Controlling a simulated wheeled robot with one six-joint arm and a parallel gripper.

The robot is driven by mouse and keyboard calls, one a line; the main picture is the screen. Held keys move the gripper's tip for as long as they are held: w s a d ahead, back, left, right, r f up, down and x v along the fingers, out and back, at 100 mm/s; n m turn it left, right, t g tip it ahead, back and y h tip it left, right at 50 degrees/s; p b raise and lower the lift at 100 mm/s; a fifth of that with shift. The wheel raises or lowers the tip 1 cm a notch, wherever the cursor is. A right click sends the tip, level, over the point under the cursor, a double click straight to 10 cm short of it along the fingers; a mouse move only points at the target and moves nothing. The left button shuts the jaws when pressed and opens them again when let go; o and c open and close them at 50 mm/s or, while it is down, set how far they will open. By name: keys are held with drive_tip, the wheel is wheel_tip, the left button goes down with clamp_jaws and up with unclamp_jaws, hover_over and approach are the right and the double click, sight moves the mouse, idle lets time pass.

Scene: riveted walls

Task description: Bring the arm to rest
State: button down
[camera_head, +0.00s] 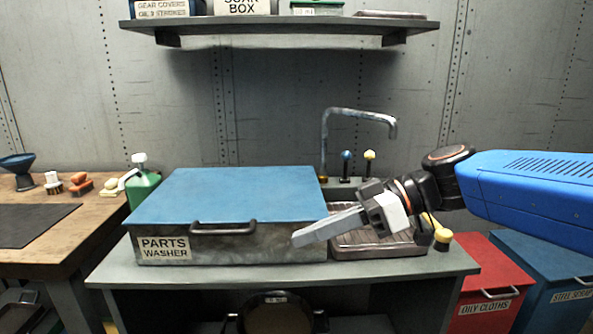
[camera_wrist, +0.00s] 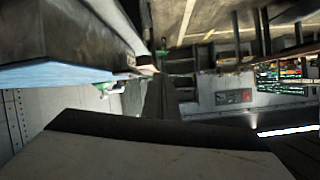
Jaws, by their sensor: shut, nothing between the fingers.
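My gripper (camera_head: 300,238) is shut and empty. In the head view it reaches in from the right on my blue arm and points left, in front of the parts washer's right end. The parts washer (camera_head: 270,247) is a grey metal box with a shut blue lid (camera_head: 235,190) and a dark front handle. In the wrist view my gripper's finger (camera_wrist: 160,150) fills the bottom, and the blue lid's edge (camera_wrist: 60,74) runs along the left. I cannot tell whether the gripper touches the washer.
A sink (camera_head: 375,245) with a tall faucet (camera_head: 360,112) lies behind my gripper. A red bin (camera_head: 490,270) and a blue bin (camera_head: 545,280) stand at the right. A wooden bench (camera_head: 70,235) is at the left. A shelf (camera_head: 280,27) hangs above.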

drive_tip(key=s+d+f+m+t+h, duration=0.2)
drive_tip(key=d+f+m+h, duration=0.4)
drive_tip(key=d+f, duration=0.4)
drive_tip(key=s+d+f+m+t+h, duration=0.3)
drive_tip(key=d+f+m+h, duration=0.4)
drive_tip(key=d, duration=0.9)
wheel_tip(320, 180, down, 3)
drive_tip(key=shift+s+d+m, duration=0.2)
drive_tip(key=shift+s+m, duration=0.65)
drive_tip(key=shift+m, duration=0.35)
